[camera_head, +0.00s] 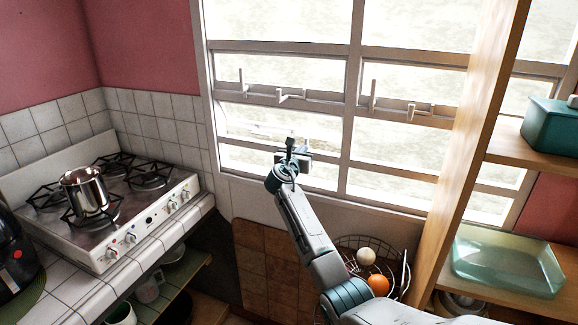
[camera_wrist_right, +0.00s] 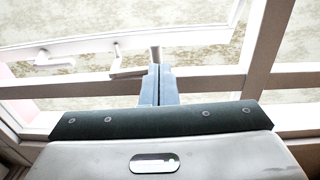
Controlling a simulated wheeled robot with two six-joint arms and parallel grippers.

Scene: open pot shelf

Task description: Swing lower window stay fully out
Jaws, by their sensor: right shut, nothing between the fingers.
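White window stays are on the window's middle rail. In the head view, the left pane has an upright one (camera_head: 241,82) and an angled one (camera_head: 290,96). The right pane has another upright one (camera_head: 372,94) and a short one (camera_head: 412,111). I cannot tell which is the lower stay. My right gripper (camera_head: 290,145) is in front of the lower left pane, below the angled stay. In the right wrist view its fingers (camera_wrist_right: 158,84) are shut together and empty. A bent white stay (camera_wrist_right: 124,68) is just left of the fingertips; contact is unclear. My left gripper is not in view.
A wooden shelf upright (camera_head: 478,130) stands right of the window, with a teal box (camera_head: 550,126) and a glass dish (camera_head: 505,262). A wire basket (camera_head: 398,262) with round items is below the window. A stove (camera_head: 120,215) with a pot (camera_head: 84,192) is left.

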